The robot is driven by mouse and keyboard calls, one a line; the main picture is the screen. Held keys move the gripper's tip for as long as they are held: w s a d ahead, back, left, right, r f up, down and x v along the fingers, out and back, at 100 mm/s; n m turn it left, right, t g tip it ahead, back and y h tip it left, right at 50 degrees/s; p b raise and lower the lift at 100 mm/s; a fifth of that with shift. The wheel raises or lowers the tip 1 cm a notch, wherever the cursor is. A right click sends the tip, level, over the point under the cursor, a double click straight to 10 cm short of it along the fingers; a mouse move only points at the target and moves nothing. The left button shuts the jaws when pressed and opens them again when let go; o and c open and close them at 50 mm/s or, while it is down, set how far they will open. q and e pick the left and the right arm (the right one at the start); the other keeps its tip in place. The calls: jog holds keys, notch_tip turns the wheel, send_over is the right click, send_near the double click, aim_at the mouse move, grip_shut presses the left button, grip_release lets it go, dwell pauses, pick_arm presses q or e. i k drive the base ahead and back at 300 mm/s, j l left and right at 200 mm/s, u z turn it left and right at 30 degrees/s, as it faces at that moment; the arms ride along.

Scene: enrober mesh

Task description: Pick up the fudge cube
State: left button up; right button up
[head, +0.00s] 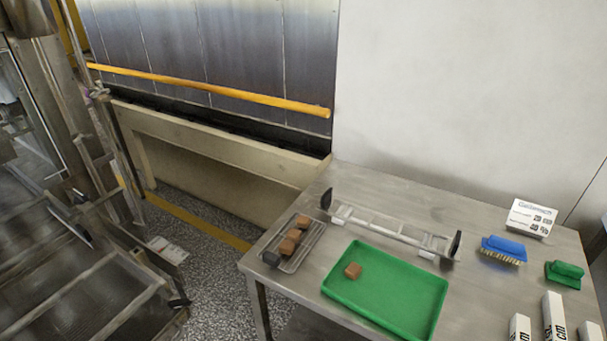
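A brown fudge cube (353,270) sits alone near the left end of the green tray (395,297) on the steel table. Similar brown cubes (287,247) lie in a row in a narrow grey tray (306,249) to the left, with a darker block (271,258) at its near end. The frame does not show which cube is meant. The lone cube is uncovered, with nothing touching it from above. Neither of my grippers is in view.
A metal frame with black end knobs (395,232) lies behind the green tray. Steel machinery (80,290) fills the left.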

aim_at(302, 221)
jog(key=i+j+z, duration=1.4)
jog(key=j, duration=0.3)
jog(key=j+z, duration=0.35)
jog(key=j, duration=0.2)
jog(key=i+j+z, duration=0.1)
jog(key=j+z, duration=0.25)
jog(key=j, duration=0.3)
jog(key=j+z, duration=0.35)
jog(key=j, duration=0.3)
jog(key=j+z, duration=0.35)
jog(key=j, duration=0.3)
jog(key=l, duration=0.6)
jog(key=z, duration=0.05)
